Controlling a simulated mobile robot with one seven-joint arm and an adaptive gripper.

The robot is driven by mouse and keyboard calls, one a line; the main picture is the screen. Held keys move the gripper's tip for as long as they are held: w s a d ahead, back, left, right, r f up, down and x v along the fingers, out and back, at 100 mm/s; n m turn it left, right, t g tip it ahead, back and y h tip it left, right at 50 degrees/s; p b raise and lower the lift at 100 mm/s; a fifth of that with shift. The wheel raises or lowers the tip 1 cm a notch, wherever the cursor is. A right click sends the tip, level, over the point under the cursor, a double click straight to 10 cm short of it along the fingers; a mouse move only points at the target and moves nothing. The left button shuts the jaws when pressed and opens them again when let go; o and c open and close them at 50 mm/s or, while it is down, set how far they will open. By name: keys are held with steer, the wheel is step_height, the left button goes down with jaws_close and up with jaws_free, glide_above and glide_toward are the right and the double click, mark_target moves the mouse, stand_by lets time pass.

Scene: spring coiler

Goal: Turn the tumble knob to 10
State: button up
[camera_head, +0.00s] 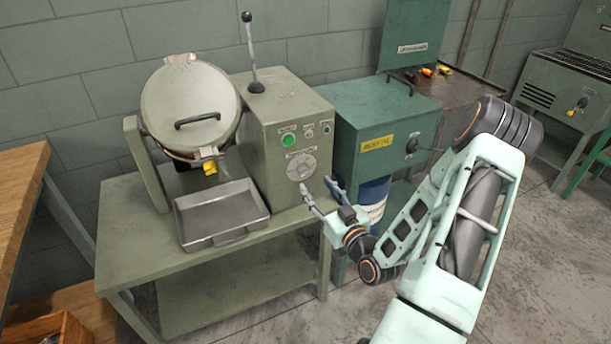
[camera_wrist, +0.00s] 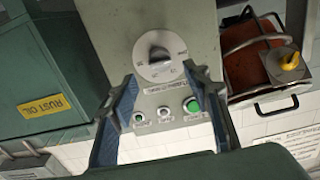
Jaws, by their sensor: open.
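The tumble knob is a round pale dial (camera_head: 301,166) on the front of the grey-green control box, below the green button. In the wrist view the knob (camera_wrist: 160,57) is upside down, with a dark slot across its raised grip. Its scale numbers are too small to read. My gripper (camera_head: 318,188) is open and empty, in front of the box, a little below and right of the knob. In the wrist view my gripper's fingers (camera_wrist: 159,78) stand apart on either side below the dial. They do not appear to touch the knob.
A green button (camera_head: 289,140) and two small controls sit above the knob. A lever (camera_head: 252,55) rises from the box top. A tumbling drum (camera_head: 190,100) and grey tray (camera_head: 220,212) stand left. A green rust oil cabinet (camera_head: 385,125) stands close on the right.

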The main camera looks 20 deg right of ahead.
mark_target(307, 174)
steer(key=w, duration=0.6)
steer(key=shift+w+a, duration=0.1)
steer(key=shift+w, duration=0.2)
steer(key=c, duration=1.2)
steer(key=shift+o, duration=0.2)
steer(key=shift+m, duration=0.4)
steer(key=m+b, duration=0.1)
steer(key=m, duration=1)
